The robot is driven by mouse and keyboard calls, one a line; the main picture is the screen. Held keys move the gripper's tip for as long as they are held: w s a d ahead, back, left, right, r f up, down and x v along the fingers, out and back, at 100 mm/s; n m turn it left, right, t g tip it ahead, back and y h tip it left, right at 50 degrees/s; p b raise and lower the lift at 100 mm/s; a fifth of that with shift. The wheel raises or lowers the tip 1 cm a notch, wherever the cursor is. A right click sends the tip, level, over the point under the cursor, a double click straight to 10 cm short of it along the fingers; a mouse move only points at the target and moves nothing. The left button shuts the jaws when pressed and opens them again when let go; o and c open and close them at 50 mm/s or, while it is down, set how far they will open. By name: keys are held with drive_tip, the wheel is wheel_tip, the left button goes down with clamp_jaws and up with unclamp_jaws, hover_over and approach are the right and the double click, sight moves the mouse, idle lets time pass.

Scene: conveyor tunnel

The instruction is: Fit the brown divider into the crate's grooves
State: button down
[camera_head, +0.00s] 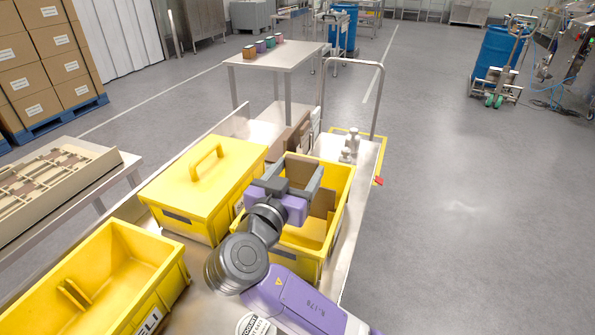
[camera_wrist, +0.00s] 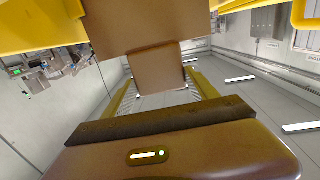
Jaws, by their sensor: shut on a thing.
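My gripper (camera_head: 297,176) is over the open yellow crate (camera_head: 338,215), its grey fingers shut on the brown divider (camera_head: 299,171). The divider stands roughly upright between the fingers, near the crate's far end. Another brown panel (camera_head: 322,203) shows inside the crate, closer to its right wall; I cannot tell whether it is a separate piece. In the wrist view, a brown panel (camera_wrist: 148,28) fills the top middle, with a smaller brown face (camera_wrist: 157,70) below it and yellow edges beside it. My gripper and wrist hide the grooves and much of the crate's inside.
A lidded yellow crate (camera_head: 195,195) stands close on the left, and an open yellow crate (camera_head: 125,260) is at the lower left. Small metal pieces (camera_head: 350,142) stand on the bench beyond the crate. A table (camera_head: 275,57) with small coloured blocks is behind.

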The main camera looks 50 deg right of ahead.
sight(301, 184)
drive_tip(key=shift+f+b, duration=2.15)
drive_tip(key=shift+f, duration=0.3)
drive_tip(key=shift+c, duration=0.8)
unclamp_jaws()
drive_tip(key=shift+r, duration=0.1)
drive_tip(key=shift+a, duration=0.1)
drive_tip(key=v, duration=0.7)
drive_tip(key=shift+a+p, duration=0.3)
drive_tip(key=shift+p, duration=0.15)
drive_tip(key=shift+s, duration=0.1)
